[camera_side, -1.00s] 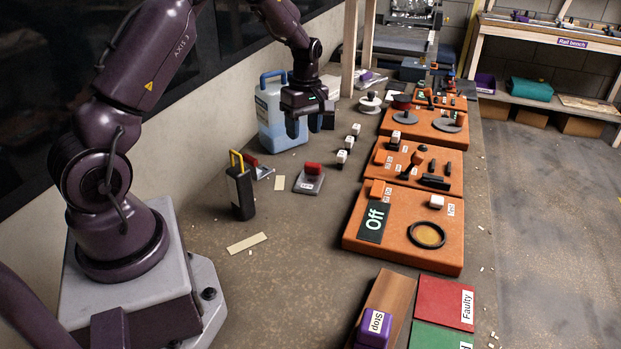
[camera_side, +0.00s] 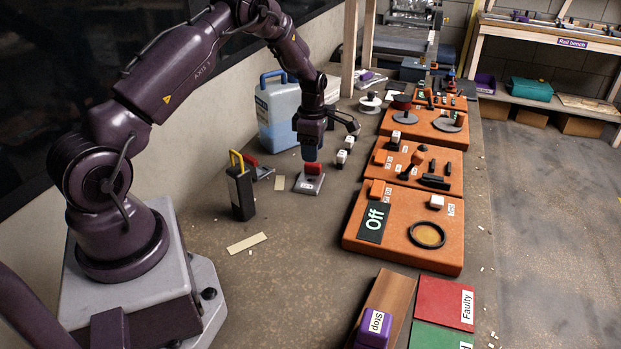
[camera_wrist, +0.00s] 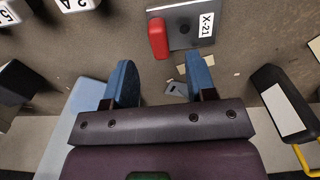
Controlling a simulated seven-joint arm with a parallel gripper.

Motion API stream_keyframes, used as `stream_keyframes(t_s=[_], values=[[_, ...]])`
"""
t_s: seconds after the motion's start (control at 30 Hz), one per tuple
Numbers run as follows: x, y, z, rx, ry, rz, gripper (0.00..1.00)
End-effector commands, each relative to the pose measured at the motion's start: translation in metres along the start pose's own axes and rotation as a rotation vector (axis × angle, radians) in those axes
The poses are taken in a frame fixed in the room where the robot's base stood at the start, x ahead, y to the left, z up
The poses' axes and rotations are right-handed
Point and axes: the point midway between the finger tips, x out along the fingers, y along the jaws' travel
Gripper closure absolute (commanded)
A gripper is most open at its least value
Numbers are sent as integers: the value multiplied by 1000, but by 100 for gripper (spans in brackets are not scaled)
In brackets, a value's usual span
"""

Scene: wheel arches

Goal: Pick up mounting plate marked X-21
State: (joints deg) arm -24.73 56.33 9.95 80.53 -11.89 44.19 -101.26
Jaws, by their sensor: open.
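The mounting plate marked X-21 (camera_wrist: 187,35) is a flat grey plate with a red block on it and a white label. In the wrist view it lies at the top, just beyond my gripper's fingertips. In the side view the plate (camera_side: 309,184) lies on the bench with its red block (camera_side: 313,168) on top. My gripper (camera_wrist: 162,75) is open and empty, with two blue fingers apart. In the side view my gripper (camera_side: 313,152) is above and just behind the red block, and whether it touches is hard to tell.
White marked cubes (camera_side: 346,147) stand to the right of the plate. A black block with a yellow handle (camera_side: 241,187) and a blue-capped canister (camera_side: 279,112) stand to the left. Orange boards (camera_side: 404,252) line the right side. Bench in front of the plate is mostly clear.

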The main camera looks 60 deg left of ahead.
Motion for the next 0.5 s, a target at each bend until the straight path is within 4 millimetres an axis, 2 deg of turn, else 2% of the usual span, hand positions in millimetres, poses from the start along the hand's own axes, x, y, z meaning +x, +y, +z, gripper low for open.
stream_keyframes(t_s=[0.3, 0.5], values=[[42, 0, 0, 1, 1, -2, 49], [52, 1, 0, 0, -1, 2, 49]])
